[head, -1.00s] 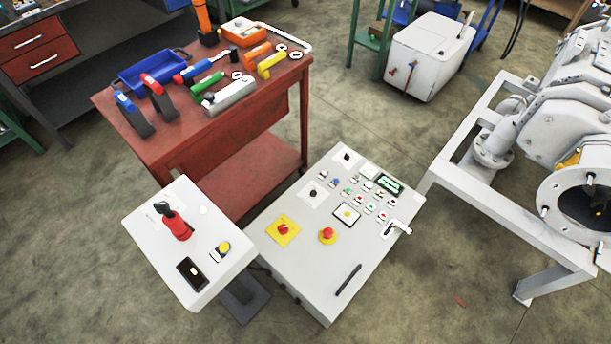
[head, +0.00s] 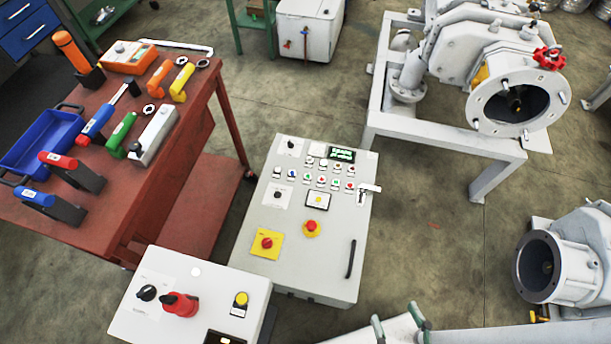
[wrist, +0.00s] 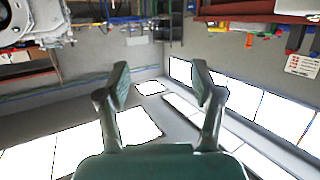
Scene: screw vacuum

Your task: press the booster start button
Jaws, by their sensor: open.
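The grey-white control panel (head: 247,205) stands in the middle of the head view. Its upper part carries rows of small coloured push buttons (head: 322,175), some green and some red. Their labels are too small to read, so I cannot tell which is the booster start button. My gripper (head: 398,322) is at the bottom edge of the head view, lower right of the panel and apart from it. In the wrist view my gripper (wrist: 160,80) has its two green fingers spread with nothing between them. That view shows the room upside down, without the panel buttons.
A smaller control box (head: 215,285) stands at the panel's lower left. A red tool cart (head: 150,165) with tools is at the left. Grey vacuum machinery on a white frame (head: 450,148) is at the right. Open floor (head: 430,240) lies right of the panel.

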